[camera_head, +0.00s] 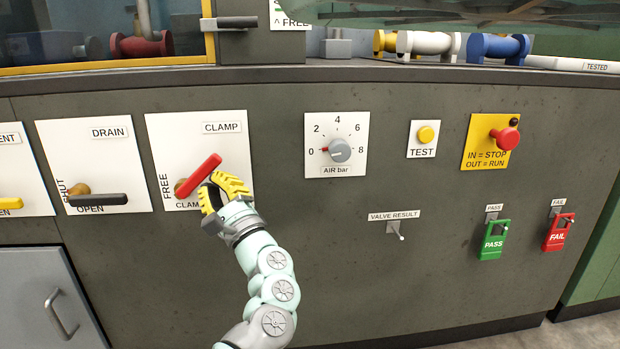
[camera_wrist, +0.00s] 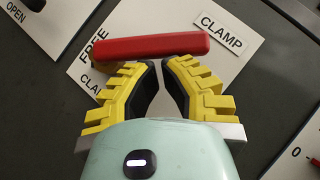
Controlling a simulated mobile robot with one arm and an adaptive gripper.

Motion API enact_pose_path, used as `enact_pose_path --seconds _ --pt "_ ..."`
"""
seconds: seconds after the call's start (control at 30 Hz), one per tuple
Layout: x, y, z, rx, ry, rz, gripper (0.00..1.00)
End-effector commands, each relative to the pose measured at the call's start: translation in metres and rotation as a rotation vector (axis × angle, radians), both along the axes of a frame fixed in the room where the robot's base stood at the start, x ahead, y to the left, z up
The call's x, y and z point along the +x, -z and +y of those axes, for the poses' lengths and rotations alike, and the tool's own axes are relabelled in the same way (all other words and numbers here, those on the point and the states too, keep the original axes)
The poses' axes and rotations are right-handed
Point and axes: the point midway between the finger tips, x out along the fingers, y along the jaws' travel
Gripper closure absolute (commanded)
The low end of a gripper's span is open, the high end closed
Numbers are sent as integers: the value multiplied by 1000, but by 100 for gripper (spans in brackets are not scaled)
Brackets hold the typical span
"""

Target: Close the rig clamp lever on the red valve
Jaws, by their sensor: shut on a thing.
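The red clamp lever (camera_head: 200,175) is on a white panel plate (camera_head: 225,150) marked CLAMP, with FREE at its left side and a partly hidden label at its bottom. The lever slants up to the right from its brass pivot (camera_head: 181,187). My gripper (camera_head: 222,184) has yellow ribbed fingers and is shut on the lever from below. In the wrist view the lever (camera_wrist: 150,47) lies across the fingertips (camera_wrist: 160,66); the exact contact is hidden. A red flanged valve (camera_head: 140,46) sits behind the yellow-framed window at upper left.
The DRAIN plate with its black lever (camera_head: 97,199) is just left. An air dial (camera_head: 339,150), yellow TEST button (camera_head: 426,134) and red stop knob (camera_head: 507,138) are to the right. Green PASS (camera_head: 494,241) and red FAIL (camera_head: 558,234) tags hang lower right. White and blue valves stand on top.

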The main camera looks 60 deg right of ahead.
Motion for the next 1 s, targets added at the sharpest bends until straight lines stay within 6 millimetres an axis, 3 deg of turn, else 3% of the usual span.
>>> enact_pose_path --seconds 0.03,0.43,1.0 --pt "2 -10 2 -36 -4 37 100" --pt "13 -36 11 -281 -4 322 100" --pt "28 -48 24 -507 -6 586 100"
